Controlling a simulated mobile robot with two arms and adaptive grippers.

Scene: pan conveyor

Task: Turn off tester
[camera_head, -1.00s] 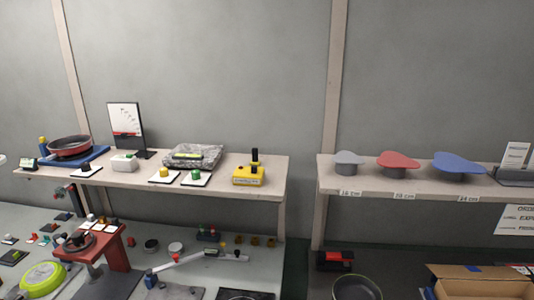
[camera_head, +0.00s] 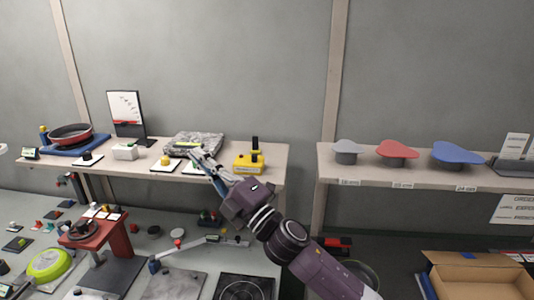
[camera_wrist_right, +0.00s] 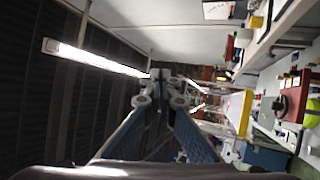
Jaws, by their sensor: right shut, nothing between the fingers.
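No label I can read marks which device is the tester. On the left shelf stand a yellow box with a black lever (camera_head: 248,163), a green button on a white plate (camera_head: 194,170), a yellow button on a white plate (camera_head: 165,162) and a black button on a white plate (camera_head: 88,158). My right gripper (camera_head: 196,155) is shut and empty. In the picture its tips lie over the green button and the front of a grey slab (camera_head: 205,138); contact cannot be told. In the right wrist view the closed fingers (camera_wrist_right: 160,76) show nothing between them. My left gripper is out of view.
A red pan (camera_head: 70,132) on a blue base, a white box (camera_head: 125,152) and an upright chart (camera_head: 125,108) share the shelf. Below is a crowded bench with a red stand (camera_head: 92,230). The right shelf (camera_head: 360,172) holds grey, red and blue lids.

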